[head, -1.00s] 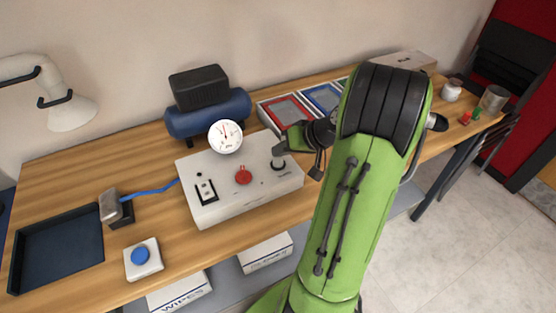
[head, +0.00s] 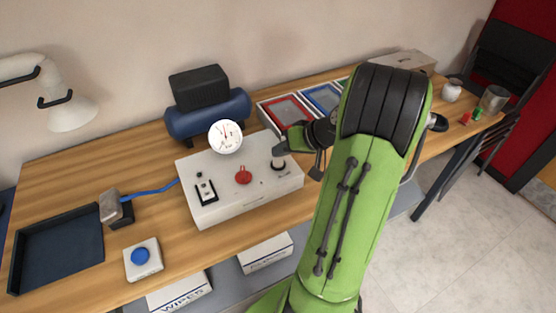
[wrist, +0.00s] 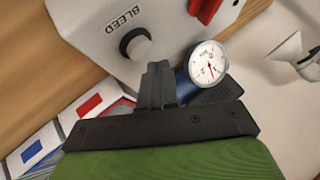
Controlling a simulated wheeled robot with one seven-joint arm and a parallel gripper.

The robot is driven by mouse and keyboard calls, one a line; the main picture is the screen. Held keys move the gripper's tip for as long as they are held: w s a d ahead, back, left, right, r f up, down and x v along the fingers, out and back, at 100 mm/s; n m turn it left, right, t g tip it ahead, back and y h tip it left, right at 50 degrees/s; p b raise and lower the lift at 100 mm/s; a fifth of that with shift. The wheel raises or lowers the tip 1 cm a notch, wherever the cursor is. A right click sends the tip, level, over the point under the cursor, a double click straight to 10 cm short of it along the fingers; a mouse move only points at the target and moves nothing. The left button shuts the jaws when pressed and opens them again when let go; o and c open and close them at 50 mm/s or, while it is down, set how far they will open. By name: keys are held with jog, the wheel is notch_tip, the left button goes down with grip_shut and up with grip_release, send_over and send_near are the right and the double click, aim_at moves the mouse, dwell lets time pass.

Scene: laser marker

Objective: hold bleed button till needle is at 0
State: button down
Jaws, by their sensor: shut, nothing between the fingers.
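The bleed button (wrist: 137,46) is a round grey knob in a dark ring, next to the word BLEED on the white control box (head: 215,211). My gripper (head: 279,151) is shut and empty. In the head view its fingertips are right above the button's ring and hide the button's top. In the wrist view my fingertips (wrist: 158,67) are beside and partly over the button's edge; I cannot tell whether they touch it. The round white gauge (head: 225,137) stands behind the box. Its needle points roughly upward in the head view; the exact reading is too small to tell.
A red knob (head: 243,176) and a switch (head: 205,190) sit on the box left of the button. A blue tank (head: 185,123) is behind. Trays with red (head: 286,110) and blue cards are to the right. A blue button (head: 140,256) is at front left.

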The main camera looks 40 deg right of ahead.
aim_at(282, 162)
jog(key=shift+f, duration=0.1)
jog(key=shift+f+b, duration=0.35)
jog(key=shift+f+b, duration=0.45)
dwell(0.8)
dwell(3.6)
jog(key=shift+r+p, duration=0.8)
jog(key=shift+r, duration=0.1)
jog(key=shift+r, duration=0.1)
notch_tip(282, 162, up, 5)
jog(key=p, duration=0.4)
